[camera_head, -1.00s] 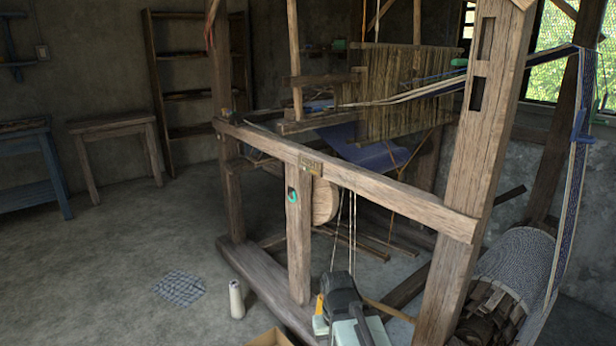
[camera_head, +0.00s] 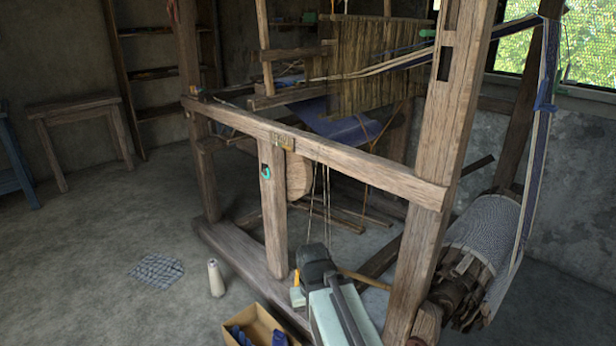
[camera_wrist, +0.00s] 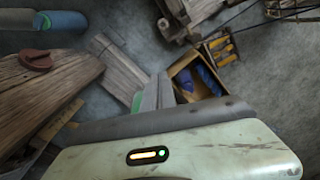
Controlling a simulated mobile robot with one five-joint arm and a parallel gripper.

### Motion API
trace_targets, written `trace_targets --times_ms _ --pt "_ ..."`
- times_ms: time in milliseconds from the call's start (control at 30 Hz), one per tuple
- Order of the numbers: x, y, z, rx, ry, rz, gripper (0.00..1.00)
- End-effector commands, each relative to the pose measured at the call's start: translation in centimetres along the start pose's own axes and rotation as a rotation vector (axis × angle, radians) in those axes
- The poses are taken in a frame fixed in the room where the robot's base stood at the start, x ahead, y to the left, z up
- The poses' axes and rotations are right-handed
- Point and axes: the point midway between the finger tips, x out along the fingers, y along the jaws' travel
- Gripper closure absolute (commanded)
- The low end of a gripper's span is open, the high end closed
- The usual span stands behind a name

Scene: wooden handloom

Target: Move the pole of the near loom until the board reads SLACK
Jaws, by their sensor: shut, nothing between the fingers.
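The near loom (camera_head: 432,195) is a weathered wooden frame with a thick right post and a long slanting front beam. A cloth roll (camera_head: 482,235) lies behind the right post. In the wrist view my gripper (camera_wrist: 157,92) is shut and empty, its grey fingers close together above the floor. I cannot tell whether it touches the loom.
An open cardboard box with blue things (camera_head: 258,328) stands on the floor left of my arm; it also shows in the wrist view (camera_wrist: 181,67).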

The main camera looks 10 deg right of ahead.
Motion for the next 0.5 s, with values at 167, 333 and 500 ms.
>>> trace_targets --times_ms 167,333,500 --pt "0.0 0.1 -0.1 0.079 0.003 0.002 1.00" --pt "0.0 1.3 -5.7 0.335 0.028 0.043 1.00" --pt "0.2 4.4 -13.3 0.576 0.063 0.089 1.00"
